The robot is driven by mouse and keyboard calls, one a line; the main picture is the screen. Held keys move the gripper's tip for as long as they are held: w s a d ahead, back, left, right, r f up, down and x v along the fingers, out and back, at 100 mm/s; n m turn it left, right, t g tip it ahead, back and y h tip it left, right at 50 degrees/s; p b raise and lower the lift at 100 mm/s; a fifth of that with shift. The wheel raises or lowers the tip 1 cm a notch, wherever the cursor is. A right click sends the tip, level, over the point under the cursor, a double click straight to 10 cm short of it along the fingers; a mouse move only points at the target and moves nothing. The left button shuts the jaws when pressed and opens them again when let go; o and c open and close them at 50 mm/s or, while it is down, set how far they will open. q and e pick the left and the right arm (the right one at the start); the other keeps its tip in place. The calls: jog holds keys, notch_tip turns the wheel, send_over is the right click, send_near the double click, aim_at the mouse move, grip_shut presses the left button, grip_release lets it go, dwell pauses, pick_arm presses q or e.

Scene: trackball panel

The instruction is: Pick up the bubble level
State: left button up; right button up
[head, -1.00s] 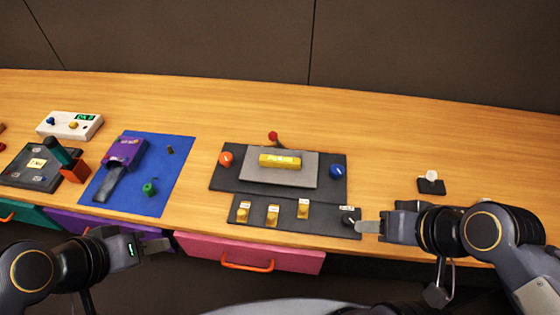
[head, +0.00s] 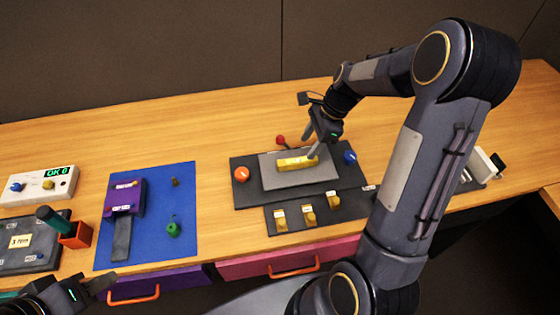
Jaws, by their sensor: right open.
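The yellow bubble level (head: 294,164) lies on the raised grey plate (head: 268,178) of a dark panel, in the middle of the head view. My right gripper (head: 311,147) points down over the level's right end, its jaws open. One finger shows close to that end; whether it touches is unclear. The other finger is partly hidden. My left gripper (head: 98,285) is at the lower left, in front of the table edge and away from the level. Whether its jaws are open cannot be told.
The dark panel has an orange knob (head: 241,174), a red ball (head: 280,140) and a blue knob (head: 350,157). A front strip holds several yellow switches (head: 309,214). A blue mat (head: 148,235) with a purple device lies left. My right arm hides much of the right side.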

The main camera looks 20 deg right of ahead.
aim_at(299, 160)
jog(key=x, duration=0.4)
jog(key=p+x, duration=0.1)
jog(key=x, duration=0.2)
jog(key=shift+w+f, duration=0.25)
jog(key=shift+f, duration=0.15)
jog(key=shift+d, duration=0.1)
grip_shut()
